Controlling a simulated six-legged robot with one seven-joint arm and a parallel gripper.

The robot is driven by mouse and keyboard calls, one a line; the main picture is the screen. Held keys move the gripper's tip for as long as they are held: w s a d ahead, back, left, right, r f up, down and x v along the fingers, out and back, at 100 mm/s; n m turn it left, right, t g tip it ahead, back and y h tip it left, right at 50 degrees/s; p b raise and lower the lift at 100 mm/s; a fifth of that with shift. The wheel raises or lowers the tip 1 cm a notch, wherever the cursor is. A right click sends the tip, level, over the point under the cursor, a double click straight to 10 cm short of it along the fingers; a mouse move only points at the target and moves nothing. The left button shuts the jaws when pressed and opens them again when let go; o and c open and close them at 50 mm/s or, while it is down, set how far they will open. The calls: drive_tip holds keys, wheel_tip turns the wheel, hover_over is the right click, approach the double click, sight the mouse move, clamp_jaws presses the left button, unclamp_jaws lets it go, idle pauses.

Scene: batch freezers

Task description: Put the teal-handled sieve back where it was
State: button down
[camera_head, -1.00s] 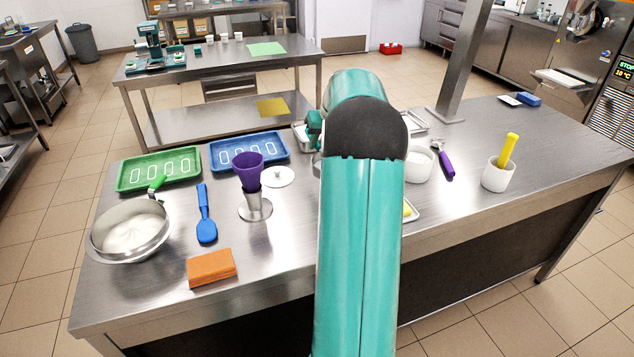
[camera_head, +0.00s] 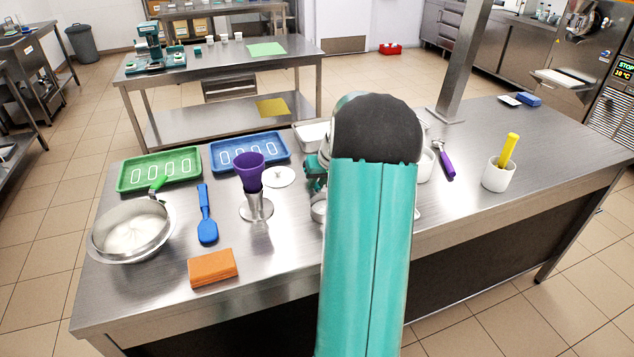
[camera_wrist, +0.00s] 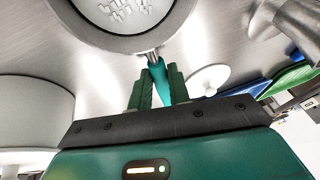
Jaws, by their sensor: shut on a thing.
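In the wrist view my gripper (camera_wrist: 155,90) is shut on the teal handle of the sieve (camera_wrist: 160,80), with a green finger on each side. The sieve's metal neck and round bowl reach away to the top edge, where the bowl is cut off. Pale lumps or a light pattern show inside its rim. In the head view my arm hides most of my gripper and the sieve. Only a piece of a metal rim, likely the sieve (camera_head: 318,210), shows left of the arm. Whether the sieve touches the table is hard to tell.
A purple cone (camera_head: 250,172) in a metal stand (camera_head: 257,207) and a white lid (camera_head: 278,177) are left of my arm. Blue (camera_head: 248,152) and green (camera_head: 160,168) trays lie behind. A white pot with a yellow-handled tool (camera_head: 498,175) stands right. The table's right front is clear.

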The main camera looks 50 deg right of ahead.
drive_tip(key=c, duration=1.3)
unclamp_jaws()
drive_tip(key=v, duration=1.2)
drive_tip(key=w+a+r+n, duration=0.1)
drive_tip(key=w+a+r, duration=0.1)
drive_tip(key=a, duration=0.5)
drive_tip(key=w+a+r+n, duration=0.1)
drive_tip(key=a+r, duration=0.2)
drive_tip(key=a, duration=0.4)
drive_tip(key=s+a+r+n, duration=0.1)
drive_tip(key=a+r, duration=0.1)
drive_tip(key=a, duration=1.2)
drive_tip(key=s+a+n, duration=0.1)
drive_tip(key=s+a, duration=0.3)
drive_tip(key=a, duration=0.2)
drive_tip(key=s+a+f+n, duration=0.1)
drive_tip(key=s+a, duration=0.3)
drive_tip(key=a, duration=0.1)
drive_tip(key=s+a+n, duration=0.1)
drive_tip(key=s+a, duration=0.3)
drive_tip(key=a, duration=0.2)
drive_tip(key=shift+s+a+f+n+t, duration=0.25)
drive_tip(key=shift+a+f+n+t, duration=0.05)
drive_tip(key=shift+f+t, duration=0.1)
